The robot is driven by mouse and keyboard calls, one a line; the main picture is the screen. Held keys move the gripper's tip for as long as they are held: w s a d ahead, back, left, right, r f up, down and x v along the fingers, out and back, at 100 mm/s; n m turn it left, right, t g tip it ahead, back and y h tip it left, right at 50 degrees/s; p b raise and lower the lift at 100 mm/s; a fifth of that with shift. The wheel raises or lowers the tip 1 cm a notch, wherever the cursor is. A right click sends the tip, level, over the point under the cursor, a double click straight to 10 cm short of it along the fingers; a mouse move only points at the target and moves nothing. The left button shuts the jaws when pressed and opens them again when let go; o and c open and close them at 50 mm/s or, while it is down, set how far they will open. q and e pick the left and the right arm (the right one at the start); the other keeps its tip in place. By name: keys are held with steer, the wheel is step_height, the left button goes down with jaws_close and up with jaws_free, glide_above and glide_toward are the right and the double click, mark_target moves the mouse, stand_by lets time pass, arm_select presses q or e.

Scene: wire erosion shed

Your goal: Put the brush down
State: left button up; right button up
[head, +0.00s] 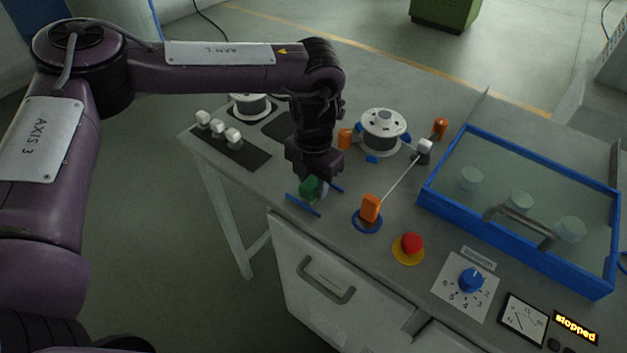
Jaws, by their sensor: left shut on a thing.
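My left gripper (316,180) points down over the front left part of the table and is shut on the brush (308,188). Of the brush I see a green part and a pale grey part beside it; the rest is hidden by the jaws. A thin blue bar (303,205) lies in front of the brush, and another short blue bar (336,188) shows behind the gripper. I cannot tell whether the brush touches the tabletop. My right gripper is not in view.
Right of the gripper stand an orange post (370,208) in a blue ring and a red button (411,242). A white spool (383,131) stands behind. A blue-framed glass-lidded box (520,200) fills the right. White knobs (218,127) sit at the left edge. The display (576,328) reads "stopped".

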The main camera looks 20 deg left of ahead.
mark_target(314, 181)
arm_select(q)
steer(key=o, duration=1)
steer(key=shift+f, duration=0.15)
steer(key=shift+o, duration=0.2)
step_height(314, 181, up, 12)
steer(key=shift+r+b, duration=0.2)
steer(key=shift+b, duration=0.1)
steer(key=shift+f, duration=0.1)
